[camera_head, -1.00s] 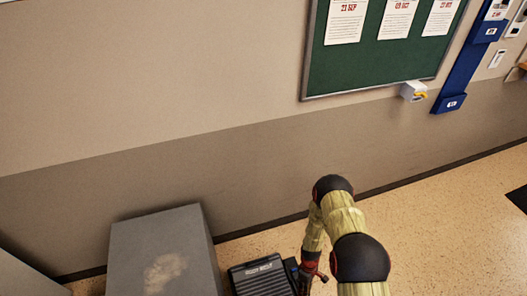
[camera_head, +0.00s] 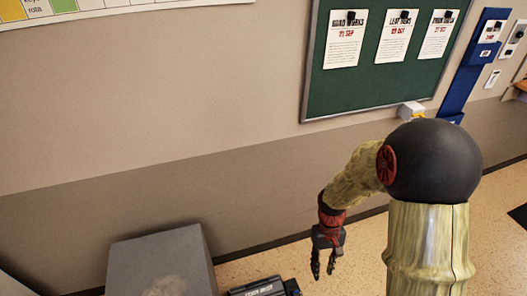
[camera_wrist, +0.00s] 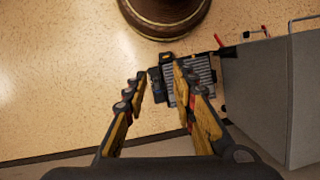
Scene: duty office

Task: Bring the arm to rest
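My arm is raised in the head view, with its gripper (camera_head: 324,264) hanging down in front of the wall, above and to the right of the black ribbed case. In the wrist view my gripper (camera_wrist: 160,82) shows two yellow and black fingers spread apart. No object is held between them. The black ribbed case (camera_head: 262,288) lies on the floor at the bottom edge of the head view. In the wrist view the case (camera_wrist: 205,80) shows below the fingers, partly hidden by the right finger.
A grey cabinet (camera_head: 160,262) stands left of the case; it also shows at right in the wrist view (camera_wrist: 270,90). A green notice board (camera_head: 385,75) and a blue wall rack (camera_head: 470,70) hang on the wall (camera_head: 130,110).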

